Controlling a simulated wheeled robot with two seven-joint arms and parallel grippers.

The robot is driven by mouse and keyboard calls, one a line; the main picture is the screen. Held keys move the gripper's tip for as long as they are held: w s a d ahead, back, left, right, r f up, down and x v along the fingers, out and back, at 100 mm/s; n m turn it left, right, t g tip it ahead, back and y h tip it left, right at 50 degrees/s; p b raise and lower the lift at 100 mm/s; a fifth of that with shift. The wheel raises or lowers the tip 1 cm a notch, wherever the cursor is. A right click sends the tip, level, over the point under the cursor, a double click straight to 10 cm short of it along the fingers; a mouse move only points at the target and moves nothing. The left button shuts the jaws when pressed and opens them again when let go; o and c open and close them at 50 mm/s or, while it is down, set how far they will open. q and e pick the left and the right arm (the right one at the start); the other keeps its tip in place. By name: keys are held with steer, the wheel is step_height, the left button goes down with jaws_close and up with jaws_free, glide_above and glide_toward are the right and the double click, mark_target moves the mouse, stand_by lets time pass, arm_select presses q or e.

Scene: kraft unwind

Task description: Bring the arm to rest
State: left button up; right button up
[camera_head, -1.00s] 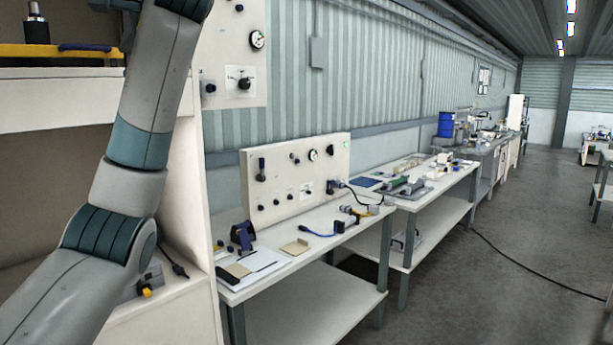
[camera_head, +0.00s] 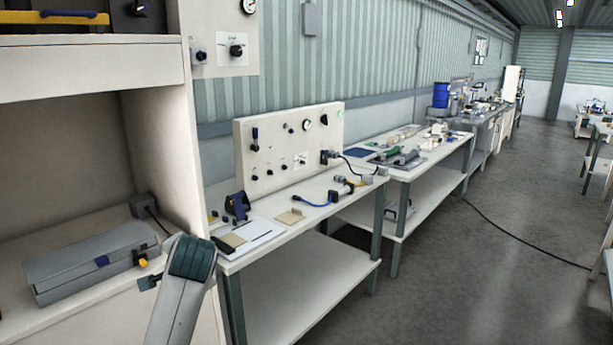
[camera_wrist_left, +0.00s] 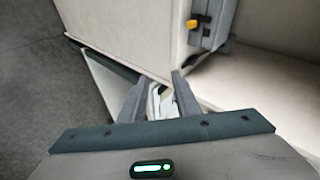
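My left arm (camera_head: 187,280) comes in at the bottom of the head view, its upper joint in front of the right end of a shelf. I see nothing clearly gripped. My right gripper is in neither view.
A grey case (camera_head: 90,262) with a yellow catch lies on the shelf (camera_head: 190,325); it also shows in the wrist view (camera_wrist_left: 212,22). A workbench (camera_head: 300,222) with a control panel (camera_head: 275,165) stands to the right. The floor (camera_head: 480,280) at right is mostly clear.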

arm_select(q)
steer(key=s+d+f+n+g+h, duration=0.2)
steer(key=s+d+f+h, duration=0.1)
steer(key=s+f, duration=1.8)
steer(key=s+d+f+n+g+h, duration=0.1)
steer(key=s+f, duration=0.3)
steer(key=s, duration=0.5)
steer(key=s+d+f+n+g+h, duration=0.1)
steer(key=s+f+n, duration=0.15)
steer(key=s, duration=0.65)
steer(key=s+d+f+n+g, duration=0.1)
steer(key=s+f, duration=0.4)
steer(key=s, duration=0.4)
step_height(320, 180, down, 28)
steer(key=s+g, duration=0.1)
steer(key=g, duration=0.1)
steer(key=s+a+f+g, duration=0.1)
steer(key=s+a+f, duration=0.2)
steer(key=s+f, duration=1.4)
steer(key=shift+s+a+f+m, duration=0.2)
steer(key=shift+s+m, duration=0.15)
steer(key=shift+s, duration=0.15)
